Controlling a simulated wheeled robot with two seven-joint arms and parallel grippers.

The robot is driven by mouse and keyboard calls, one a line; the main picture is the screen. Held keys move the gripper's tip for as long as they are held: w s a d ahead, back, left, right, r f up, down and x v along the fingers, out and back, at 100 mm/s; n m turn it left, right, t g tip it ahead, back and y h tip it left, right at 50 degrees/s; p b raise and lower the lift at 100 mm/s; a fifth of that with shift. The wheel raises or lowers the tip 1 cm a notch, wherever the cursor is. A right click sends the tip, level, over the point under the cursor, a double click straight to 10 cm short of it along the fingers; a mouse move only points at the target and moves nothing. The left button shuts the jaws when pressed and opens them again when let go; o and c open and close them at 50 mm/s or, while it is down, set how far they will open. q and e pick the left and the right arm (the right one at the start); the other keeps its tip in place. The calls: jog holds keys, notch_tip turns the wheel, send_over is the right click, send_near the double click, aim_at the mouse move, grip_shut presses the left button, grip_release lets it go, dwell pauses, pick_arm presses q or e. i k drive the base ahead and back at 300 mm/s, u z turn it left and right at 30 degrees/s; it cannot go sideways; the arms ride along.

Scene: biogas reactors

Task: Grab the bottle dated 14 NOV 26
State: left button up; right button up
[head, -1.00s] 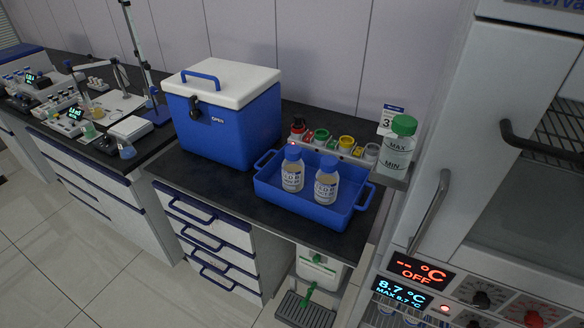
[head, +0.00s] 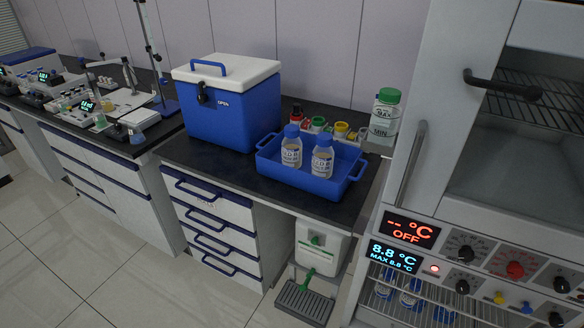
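Two clear bottles with blue caps and white labels stand upright in a blue tray (head: 267,170) on the dark counter. The left bottle (head: 291,152) and the right bottle (head: 322,160) look alike, and their label dates are too small to read. More blue-capped bottles (head: 385,286) show behind the glass of the lower cabinet at the bottom right, and their labels are not readable either. Neither of my grippers is in view.
A blue cool box (head: 232,122) with a white lid, shut, stands left of the tray. A green-capped bottle (head: 384,118) stands behind right. The tall cabinet (head: 440,170) with displays and knobs bounds the right. Open floor (head: 120,260) lies in front.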

aim_at(291, 145)
jog(key=z, duration=0.05)
jog(key=k, duration=0.7)
jog(key=u, duration=1.25)
jog(key=i, duration=1.45)
jog(key=z, duration=0.3)
jog(key=i, duration=1.05)
jog(key=z, duration=1.15)
jog(key=i, duration=0.15)
jog(key=z, duration=0.2)
